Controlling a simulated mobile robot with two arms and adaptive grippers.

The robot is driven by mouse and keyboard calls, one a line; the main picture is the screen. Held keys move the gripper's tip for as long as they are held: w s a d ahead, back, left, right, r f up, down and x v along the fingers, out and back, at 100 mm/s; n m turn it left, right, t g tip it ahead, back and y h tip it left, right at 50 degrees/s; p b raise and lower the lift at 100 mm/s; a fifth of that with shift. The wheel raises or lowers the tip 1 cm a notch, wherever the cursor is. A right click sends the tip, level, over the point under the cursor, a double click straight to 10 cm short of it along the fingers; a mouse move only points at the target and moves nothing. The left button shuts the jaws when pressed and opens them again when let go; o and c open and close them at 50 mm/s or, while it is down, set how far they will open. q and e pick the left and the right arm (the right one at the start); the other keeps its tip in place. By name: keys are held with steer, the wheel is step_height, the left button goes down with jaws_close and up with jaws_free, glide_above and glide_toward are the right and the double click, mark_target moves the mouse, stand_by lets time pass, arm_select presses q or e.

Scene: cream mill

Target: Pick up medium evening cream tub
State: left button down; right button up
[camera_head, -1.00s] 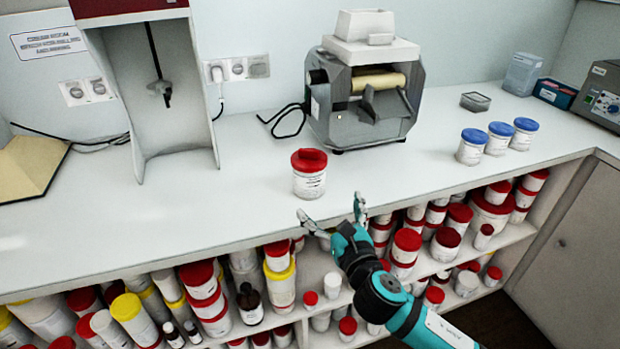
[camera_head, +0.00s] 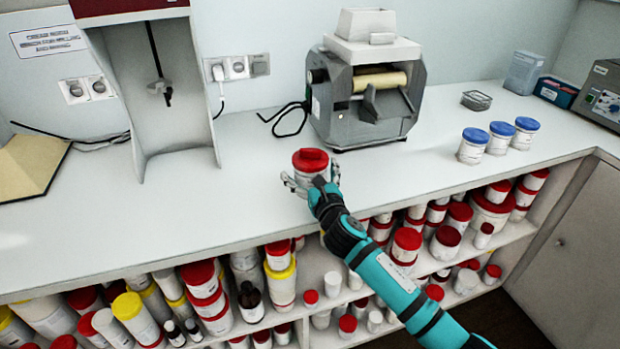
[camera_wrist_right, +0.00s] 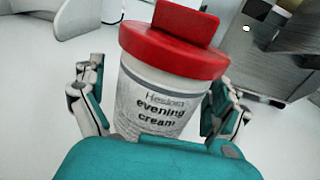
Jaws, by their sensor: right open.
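The evening cream tub (camera_head: 311,164) is white with a red lid and stands upright on the white counter, in front of the mill. In the right wrist view the tub (camera_wrist_right: 160,100) fills the middle, and its label reads "evening cream". My right gripper (camera_head: 311,184) is open at the tub's front, with one finger on each side of it. In the right wrist view a gap shows between the tub and the left finger; the right finger looks close to it. The tub's lower part is hidden by my gripper. My left gripper is not in view.
A grey mill (camera_head: 366,85) stands behind the tub. Shelves (camera_head: 240,335) below the counter hold many red- and yellow-lidded tubs. The counter left of the tub is clear.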

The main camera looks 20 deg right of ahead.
steer(key=shift+c, duration=0.4)
steer(key=c, duration=1.4)
steer(key=shift+r, duration=0.1)
